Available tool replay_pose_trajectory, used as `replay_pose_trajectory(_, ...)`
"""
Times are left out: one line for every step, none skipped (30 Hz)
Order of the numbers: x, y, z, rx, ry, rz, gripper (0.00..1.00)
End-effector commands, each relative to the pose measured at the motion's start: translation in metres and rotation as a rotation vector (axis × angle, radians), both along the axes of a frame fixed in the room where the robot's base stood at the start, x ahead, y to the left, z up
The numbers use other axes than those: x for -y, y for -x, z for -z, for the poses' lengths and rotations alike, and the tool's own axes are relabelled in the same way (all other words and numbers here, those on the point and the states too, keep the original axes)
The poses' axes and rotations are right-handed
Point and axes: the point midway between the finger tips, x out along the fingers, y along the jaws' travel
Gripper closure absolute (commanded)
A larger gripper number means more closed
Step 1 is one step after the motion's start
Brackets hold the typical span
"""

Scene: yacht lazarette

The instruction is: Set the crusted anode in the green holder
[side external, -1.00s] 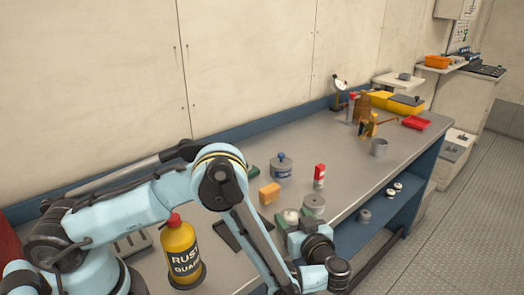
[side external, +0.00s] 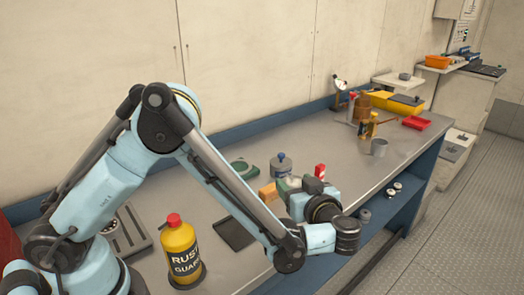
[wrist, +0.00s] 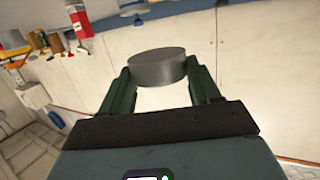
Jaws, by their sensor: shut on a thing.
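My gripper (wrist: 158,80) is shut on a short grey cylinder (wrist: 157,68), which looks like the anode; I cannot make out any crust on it. In the side view my gripper (side external: 297,187) is above the bench, with a pale top (side external: 293,181) showing between its fingers. The green holder (side external: 243,167), with a round grey part in its middle, sits on the bench to the left of my gripper, apart from it.
An orange block (side external: 267,194), a blue-topped grey canister (side external: 281,165) and a red-capped bottle (side external: 320,170) stand close around my gripper. A yellow Rust Guard bottle (side external: 178,248) and a dark flat tray (side external: 236,233) are nearer.

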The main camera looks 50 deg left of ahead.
Motion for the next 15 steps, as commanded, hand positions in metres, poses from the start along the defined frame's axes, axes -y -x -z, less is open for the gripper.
replay_pose_trajectory(-0.003, 0.0, -0.007, 0.0, -0.001, 0.01, 0.88)
replay_pose_trajectory(-0.004, 0.0, -0.01, -0.001, 0.0, 0.02, 0.88)
replay_pose_trajectory(-0.006, -0.001, -0.016, -0.002, 0.0, 0.035, 0.88)
replay_pose_trajectory(-0.007, -0.001, -0.02, -0.003, 0.002, 0.049, 0.88)
replay_pose_trajectory(-0.009, -0.002, -0.024, -0.004, 0.003, 0.064, 0.88)
replay_pose_trajectory(-0.012, -0.002, -0.031, -0.005, 0.004, 0.086, 0.88)
replay_pose_trajectory(-0.014, -0.002, -0.036, -0.005, 0.005, 0.103, 0.88)
replay_pose_trajectory(-0.016, -0.002, -0.04, -0.007, 0.007, 0.119, 0.88)
replay_pose_trajectory(-0.019, -0.002, -0.047, -0.008, 0.007, 0.143, 0.88)
replay_pose_trajectory(-0.021, -0.001, -0.051, -0.01, 0.008, 0.161, 0.88)
replay_pose_trajectory(-0.023, -0.001, -0.055, -0.01, 0.009, 0.179, 0.88)
replay_pose_trajectory(-0.025, 0.0, -0.061, -0.011, 0.011, 0.202, 0.88)
replay_pose_trajectory(-0.027, 0.001, -0.065, -0.011, 0.011, 0.221, 0.88)
replay_pose_trajectory(-0.029, 0.002, -0.069, -0.011, 0.012, 0.238, 0.88)
replay_pose_trajectory(-0.031, 0.004, -0.073, -0.012, 0.011, 0.262, 0.88)
